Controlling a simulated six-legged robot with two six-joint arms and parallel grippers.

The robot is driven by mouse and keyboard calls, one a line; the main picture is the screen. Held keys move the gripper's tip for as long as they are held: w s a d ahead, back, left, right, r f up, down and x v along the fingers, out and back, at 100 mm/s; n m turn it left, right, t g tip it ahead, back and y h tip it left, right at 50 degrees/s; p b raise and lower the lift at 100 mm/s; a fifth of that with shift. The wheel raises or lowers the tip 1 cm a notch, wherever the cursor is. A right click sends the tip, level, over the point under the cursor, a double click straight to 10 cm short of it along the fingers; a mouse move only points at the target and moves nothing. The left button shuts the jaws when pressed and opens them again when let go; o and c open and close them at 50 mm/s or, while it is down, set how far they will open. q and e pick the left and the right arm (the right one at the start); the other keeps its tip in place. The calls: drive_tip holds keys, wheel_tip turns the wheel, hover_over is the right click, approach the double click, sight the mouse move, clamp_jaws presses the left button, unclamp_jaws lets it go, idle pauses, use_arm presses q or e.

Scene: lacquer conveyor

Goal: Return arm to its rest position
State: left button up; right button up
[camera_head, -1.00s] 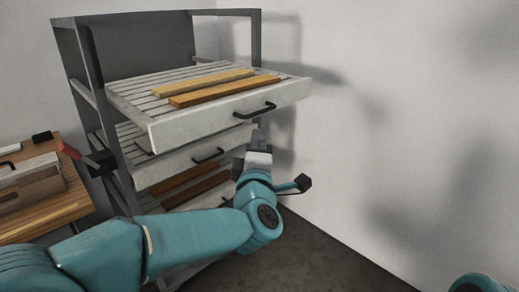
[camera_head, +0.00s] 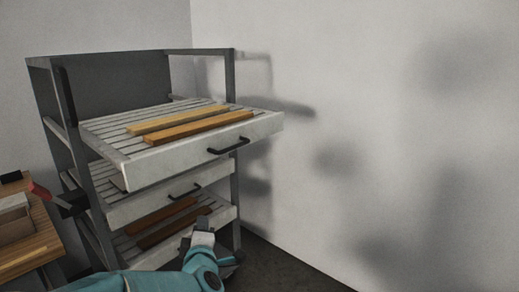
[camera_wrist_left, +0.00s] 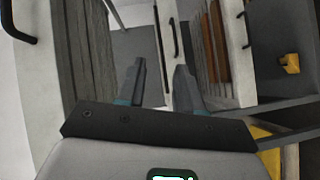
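My left arm comes in from the bottom left of the head view, low in the picture. Its gripper (camera_head: 203,224) is in front of the lowest visible drawer of the rack. In the left wrist view the two fingers of my left gripper (camera_wrist_left: 159,75) stand apart with nothing between them, so it is open and empty. In the head view its fingertips are small and hard to make out. My right gripper is in neither view.
A grey rack (camera_head: 236,95) holds a pulled-out top drawer (camera_head: 175,164) with two yellowish strips (camera_head: 198,125). A middle drawer (camera_head: 150,204) and a lower drawer with brown strips (camera_head: 168,222) sit below. A wooden table (camera_head: 42,242) stands left. Floor right of the rack is clear.

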use_arm(q)
drive_tip(key=s+a+f+m+g+h, duration=0.1)
drive_tip(key=s+f+m+g, duration=0.3)
drive_tip(key=f, duration=0.7)
drive_tip(key=s+a+f+g+h, duration=0.1)
drive_tip(key=s+f+h, duration=0.1)
drive_tip(key=s+f, duration=0.65)
drive_tip(key=s+a+f+m+g+h, duration=0.1)
drive_tip(key=s+f+m+g, duration=0.2)
drive_tip(key=f, duration=0.9)
drive_tip(key=s+d+f+m+g+h, duration=0.2)
drive_tip(key=s+d+f+m+g, duration=0.15)
drive_tip(key=s, duration=0.75)
drive_tip(key=s+d+f+m+g+h, duration=0.2)
drive_tip(key=s+d+f+m+g, duration=0.15)
drive_tip(key=s, duration=0.65)
wheel_tip(320, 180, up, 17)
drive_tip(key=s+m+p, duration=0.1)
drive_tip(key=p, duration=1.4)
drive_tip(key=shift+d+f+g+p, duration=0.2)
drive_tip(key=shift+d+g+p, duration=0.1)
drive_tip(key=shift+g+p, duration=0.1)
drive_tip(key=shift+f, duration=0.1)
